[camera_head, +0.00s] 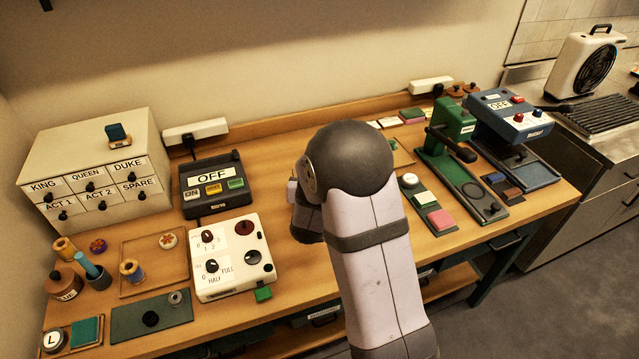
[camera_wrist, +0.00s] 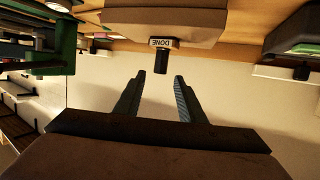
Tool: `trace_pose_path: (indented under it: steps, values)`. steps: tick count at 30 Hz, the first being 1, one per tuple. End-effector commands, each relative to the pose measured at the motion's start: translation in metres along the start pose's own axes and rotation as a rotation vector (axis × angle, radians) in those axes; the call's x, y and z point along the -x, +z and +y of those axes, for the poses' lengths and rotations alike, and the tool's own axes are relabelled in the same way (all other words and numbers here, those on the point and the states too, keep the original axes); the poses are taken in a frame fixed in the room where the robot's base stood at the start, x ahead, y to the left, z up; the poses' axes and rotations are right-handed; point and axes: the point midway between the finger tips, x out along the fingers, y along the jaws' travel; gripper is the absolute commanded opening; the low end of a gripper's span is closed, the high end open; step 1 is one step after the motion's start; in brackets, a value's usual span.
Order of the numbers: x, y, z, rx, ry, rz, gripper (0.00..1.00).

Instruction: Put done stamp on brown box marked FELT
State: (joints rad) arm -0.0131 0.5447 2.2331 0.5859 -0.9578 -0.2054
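In the wrist view, which appears upside down, the done stamp (camera_wrist: 161,62) has a dark handle and a white DONE label. It overlaps the edge of a brown box (camera_wrist: 150,17). I cannot tell whether the stamp rests on the box or is apart from it. No FELT marking is readable there. My gripper (camera_wrist: 160,76) is open, its two dark fingers apart with nothing between them, and the stamp's handle lies just beyond the fingertips in the picture. In the head view my arm hides the fingers, the stamp and the brown box.
A white drawer cabinet (camera_head: 95,165), a dark OFF unit (camera_head: 212,182) and a white dial box (camera_head: 229,258) stand on the left. A green press (camera_head: 452,125) and a blue OFF machine (camera_head: 510,112) stand on the right. The wooden table (camera_head: 268,165) has bare room near its middle.

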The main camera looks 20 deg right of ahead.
Motion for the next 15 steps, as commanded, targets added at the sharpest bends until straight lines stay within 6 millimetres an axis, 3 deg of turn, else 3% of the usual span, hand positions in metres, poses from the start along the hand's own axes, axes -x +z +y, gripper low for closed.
trace_pose_path:
  steps: [6,15]
  values:
    - [0.036,0.001,-0.001,0.000,-0.002,0.001,0.36]
    - [0.064,0.001,0.000,0.000,0.000,0.000,0.36]
